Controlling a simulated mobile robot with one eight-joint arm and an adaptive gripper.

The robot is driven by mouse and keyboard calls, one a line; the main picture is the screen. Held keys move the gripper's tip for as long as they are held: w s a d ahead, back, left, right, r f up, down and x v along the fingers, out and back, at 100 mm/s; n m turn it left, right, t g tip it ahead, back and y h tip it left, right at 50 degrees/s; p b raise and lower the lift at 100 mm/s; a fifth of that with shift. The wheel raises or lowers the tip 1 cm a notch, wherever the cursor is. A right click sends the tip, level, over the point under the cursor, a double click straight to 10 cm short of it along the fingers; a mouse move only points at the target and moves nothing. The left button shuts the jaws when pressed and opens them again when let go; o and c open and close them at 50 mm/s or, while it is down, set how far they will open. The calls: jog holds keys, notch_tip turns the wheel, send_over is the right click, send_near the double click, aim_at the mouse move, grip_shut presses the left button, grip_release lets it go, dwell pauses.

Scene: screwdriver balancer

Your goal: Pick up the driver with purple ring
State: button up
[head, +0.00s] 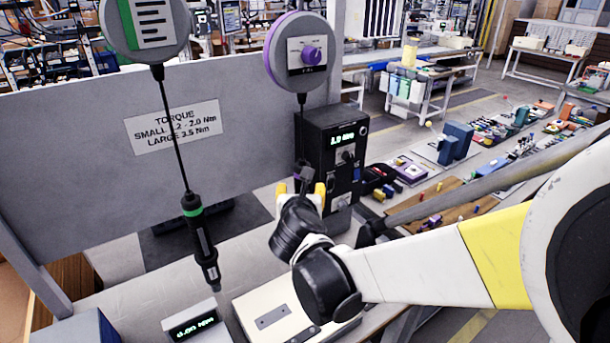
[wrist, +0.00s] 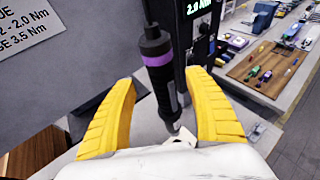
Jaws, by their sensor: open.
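The driver with the purple ring (wrist: 158,68) hangs upright in the wrist view, its black body between the two yellow fingers of my gripper (wrist: 160,112). The fingers stand apart on either side of it, and gaps show between them and the driver. In the head view my gripper (head: 306,190) is in front of the black torque controller, and the purple-ring driver is mostly hidden behind it. The cord of this driver runs up to a balancer reel with a purple rim (head: 297,55).
A green-ring driver (head: 200,235) hangs from another reel (head: 146,28) at left. The black controller (head: 335,130) stands close behind my gripper. A grey panel with a torque label (head: 173,125) is at the back. A white box (head: 285,310) sits below.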

jog(key=x, duration=0.4)
jog(key=shift+w+d+f+b, duration=0.15)
jog(key=shift+w+f+b, duration=0.05)
jog(key=shift+b, duration=0.1)
grip_shut()
jog(key=shift+r, duration=0.1)
jog(key=shift+r, duration=0.1)
